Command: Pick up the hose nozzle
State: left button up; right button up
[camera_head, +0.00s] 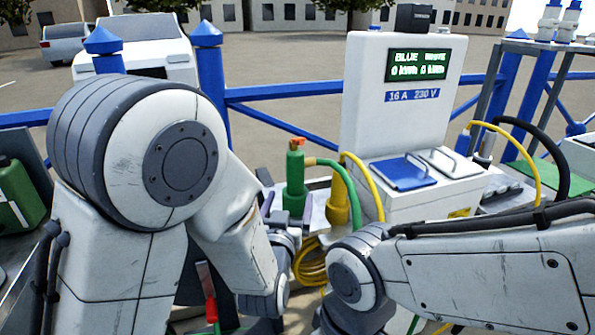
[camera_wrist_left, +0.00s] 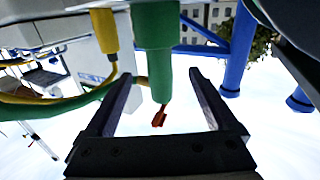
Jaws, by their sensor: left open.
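The hose nozzle (camera_head: 295,182) is an upright green cylinder with an orange-red tip and a green hose running off its right side. It stands in front of the white power pedestal. In the left wrist view the nozzle (camera_wrist_left: 156,45) appears inverted, with its red tip below. My left gripper (camera_head: 288,212) is open, with dark fingers on either side of the nozzle's lower body in the head view. In the wrist view the left gripper (camera_wrist_left: 160,75) has visible gaps beside the green body. My right arm comes in from the right; its gripper is out of view.
A yellow plug (camera_head: 339,203) with a yellow cable stands just right of the nozzle. The pedestal (camera_head: 364,110) rises behind it. A blue railing (camera_head: 280,94) crosses behind. A red-handled item (camera_head: 211,308) is at lower left. A coiled yellow cable (camera_head: 310,265) lies below.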

aim_at(294, 185)
pick_arm(q)
jog(key=shift+w+d+f, duration=0.1)
jog(key=shift+w+d, duration=0.05)
jog(key=shift+w, duration=1.1)
jog(key=shift+w+d+r+p, duration=0.1)
jog(key=shift+w+d, duration=0.05)
jog(key=shift+w, duration=0.75)
jog(key=shift+w+d+r+p, duration=0.1)
jog(key=shift+w+d, duration=0.05)
jog(key=shift+w, duration=0.8)
jog(key=shift+w+d+r+p, duration=0.1)
jog(key=shift+w+d, duration=0.05)
jog(key=shift+w, duration=0.75)
grip_shut()
